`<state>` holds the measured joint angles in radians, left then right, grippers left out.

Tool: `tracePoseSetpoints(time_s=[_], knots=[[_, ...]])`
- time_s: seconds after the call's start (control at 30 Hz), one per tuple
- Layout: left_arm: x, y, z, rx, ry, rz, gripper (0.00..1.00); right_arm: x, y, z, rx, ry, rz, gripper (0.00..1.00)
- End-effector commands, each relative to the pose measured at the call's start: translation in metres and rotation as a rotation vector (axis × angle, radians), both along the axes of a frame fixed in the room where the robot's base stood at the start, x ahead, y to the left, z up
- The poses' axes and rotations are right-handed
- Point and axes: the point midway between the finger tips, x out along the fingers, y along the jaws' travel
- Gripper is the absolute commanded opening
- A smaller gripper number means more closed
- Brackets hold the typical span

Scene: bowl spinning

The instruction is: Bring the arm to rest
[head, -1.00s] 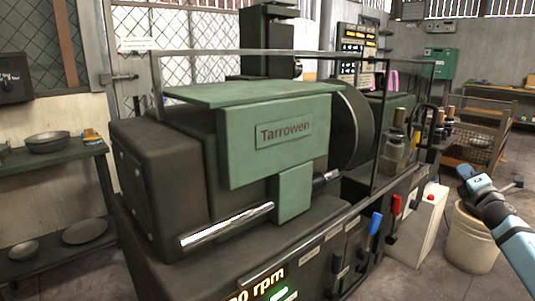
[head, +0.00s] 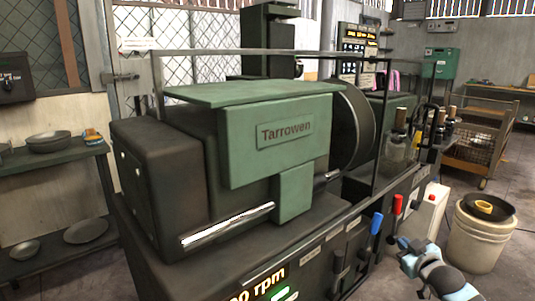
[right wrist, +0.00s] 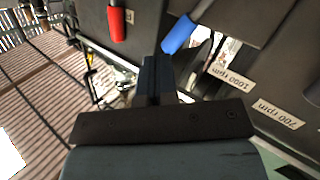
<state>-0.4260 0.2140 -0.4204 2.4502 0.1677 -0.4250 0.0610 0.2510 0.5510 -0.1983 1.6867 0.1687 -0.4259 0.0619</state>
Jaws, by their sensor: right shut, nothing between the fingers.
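My right gripper (head: 412,247) is at the lower right of the head view, in front of the machine's lower panel. In the right wrist view my right gripper (right wrist: 157,75) is shut with nothing between its fingers. A blue-handled lever (head: 376,223) and a red-handled lever (head: 398,204) stand on the panel just beyond it. In the wrist view the blue handle (right wrist: 182,34) appears close to the fingertips, and the red handle (right wrist: 117,22) is further left. I cannot tell whether the gripper touches the blue handle. My left gripper is not in view.
The green and black machine (head: 250,140) marked Tarrowen fills the middle. A cream bucket (head: 476,240) stands at right with a dark bowl and a yellow ring on top. A white box (head: 431,212) stands beside the panel. A shelf with metal bowls (head: 47,142) is at left.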

Motion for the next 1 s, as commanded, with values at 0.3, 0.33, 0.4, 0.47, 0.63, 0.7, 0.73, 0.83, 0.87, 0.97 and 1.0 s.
tracePoseSetpoints(time_s=[0.3,0.33,0.4,0.47,0.63,0.7,0.73,0.83,0.87,0.97,1.0], knots=[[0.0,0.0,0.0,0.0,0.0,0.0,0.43,-0.153,0.189,-0.041,0.217,0.054,0.266,0.0],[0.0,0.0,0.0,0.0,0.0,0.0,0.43,-0.169,0.203,-0.039,0.243,0.056,0.285,0.0],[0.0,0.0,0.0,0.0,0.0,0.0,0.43,-0.203,0.23,-0.031,0.302,0.059,0.322,0.0],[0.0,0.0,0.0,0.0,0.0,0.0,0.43,-0.228,0.248,-0.023,0.35,0.059,0.348,0.0],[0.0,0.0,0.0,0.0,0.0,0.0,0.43,-0.288,0.281,0.009,0.473,0.054,0.393,0.0],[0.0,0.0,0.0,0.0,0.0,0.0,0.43,-0.309,0.29,0.023,0.523,0.05,0.406,0.0],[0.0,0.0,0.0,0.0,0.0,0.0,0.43,-0.318,0.294,0.03,0.544,0.048,0.409,0.0],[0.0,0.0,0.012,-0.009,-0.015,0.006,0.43,-0.337,0.298,0.058,0.598,0.023,0.415,0.0],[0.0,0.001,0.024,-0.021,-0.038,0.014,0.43,-0.334,0.297,0.069,0.6,-0.004,0.414,0.0],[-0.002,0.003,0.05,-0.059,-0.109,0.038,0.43,-0.335,0.295,0.094,0.619,-0.086,0.412,0.0],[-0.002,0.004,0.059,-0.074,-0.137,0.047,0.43,-0.336,0.294,0.104,0.626,-0.12,0.412,0.0]])
